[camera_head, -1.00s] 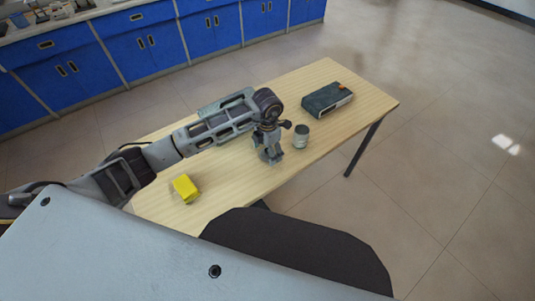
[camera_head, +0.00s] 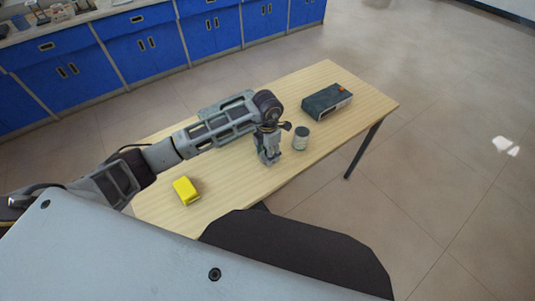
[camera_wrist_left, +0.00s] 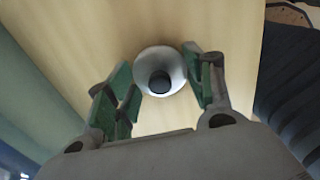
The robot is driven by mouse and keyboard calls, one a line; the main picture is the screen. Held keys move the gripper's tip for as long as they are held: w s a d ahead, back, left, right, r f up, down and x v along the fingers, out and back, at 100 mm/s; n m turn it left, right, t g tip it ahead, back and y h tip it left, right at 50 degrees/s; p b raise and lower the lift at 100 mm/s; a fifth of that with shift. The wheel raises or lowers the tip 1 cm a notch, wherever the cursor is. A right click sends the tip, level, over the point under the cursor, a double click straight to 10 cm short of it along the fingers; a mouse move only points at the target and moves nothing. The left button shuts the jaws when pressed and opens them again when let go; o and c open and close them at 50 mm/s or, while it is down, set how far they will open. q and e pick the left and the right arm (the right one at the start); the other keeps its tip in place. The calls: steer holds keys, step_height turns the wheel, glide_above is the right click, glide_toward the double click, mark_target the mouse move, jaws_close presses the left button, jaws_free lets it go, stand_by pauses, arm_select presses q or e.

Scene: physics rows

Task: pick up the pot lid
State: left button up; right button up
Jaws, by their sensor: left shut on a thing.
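The pot lid (camera_wrist_left: 149,57) shows in the left wrist view as a small round pale thing with a dark centre. My left gripper (camera_head: 270,158) points down at the table, near its front edge. In the left wrist view its green-padded fingers (camera_wrist_left: 165,82) stand on either side of the lid, shut on it. In the head view the fingers mostly hide the lid, and I cannot tell whether it is clear of the tabletop. My right gripper is not in view.
On the wooden table (camera_head: 222,172), a grey can (camera_head: 301,138) stands just right of my left gripper. A dark box (camera_head: 326,101) lies at the far right end. A yellow block (camera_head: 185,190) lies at the left end. Blue cabinets (camera_head: 150,45) stand behind.

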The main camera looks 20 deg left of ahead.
arm_select(q)
steer(key=shift+r, duration=0.15)
step_height(320, 180, up, 8)
steer(key=shift+r, duration=0.9)
